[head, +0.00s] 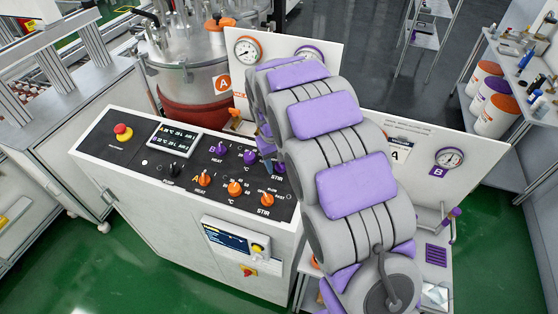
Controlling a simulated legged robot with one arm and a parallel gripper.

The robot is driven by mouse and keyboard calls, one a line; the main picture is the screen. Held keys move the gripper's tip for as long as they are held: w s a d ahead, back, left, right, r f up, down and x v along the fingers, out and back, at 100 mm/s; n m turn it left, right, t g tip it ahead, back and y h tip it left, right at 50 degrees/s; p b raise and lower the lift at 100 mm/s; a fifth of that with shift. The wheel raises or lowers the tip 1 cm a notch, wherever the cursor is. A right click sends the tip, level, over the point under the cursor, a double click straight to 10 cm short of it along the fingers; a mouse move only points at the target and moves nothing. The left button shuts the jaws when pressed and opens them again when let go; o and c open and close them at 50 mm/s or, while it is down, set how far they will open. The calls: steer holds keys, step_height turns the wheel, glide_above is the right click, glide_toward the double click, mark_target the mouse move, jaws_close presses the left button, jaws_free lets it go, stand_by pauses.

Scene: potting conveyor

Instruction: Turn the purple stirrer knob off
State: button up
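The control panel (130,150) is a black slanted top on a white cabinet. Its upper row, marked B, has purple knobs. The purple stirrer knob (280,168) is at the right end of that row beside a STIR label, partly covered by my arm. My gripper (266,155) points down at the panel just left of this knob. Most of the gripper is hidden behind my arm, so I cannot tell whether its fingers touch the knob or how far apart they are. The knob's pointer direction is too small to read.
Two other purple knobs (222,148) (250,157) sit left in the same row. Orange knobs (235,188) are in the row below. A red emergency button (123,132) is at the far left. A steel vessel (185,70) stands behind the panel.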

steer(key=r, duration=0.5)
steer(key=a+r, duration=0.1)
steer(key=r, duration=0.5)
steer(key=a+r+p, duration=0.1)
steer(key=r, duration=0.5)
steer(key=shift+a+r, duration=0.1)
steer(key=shift+a, duration=0.1)
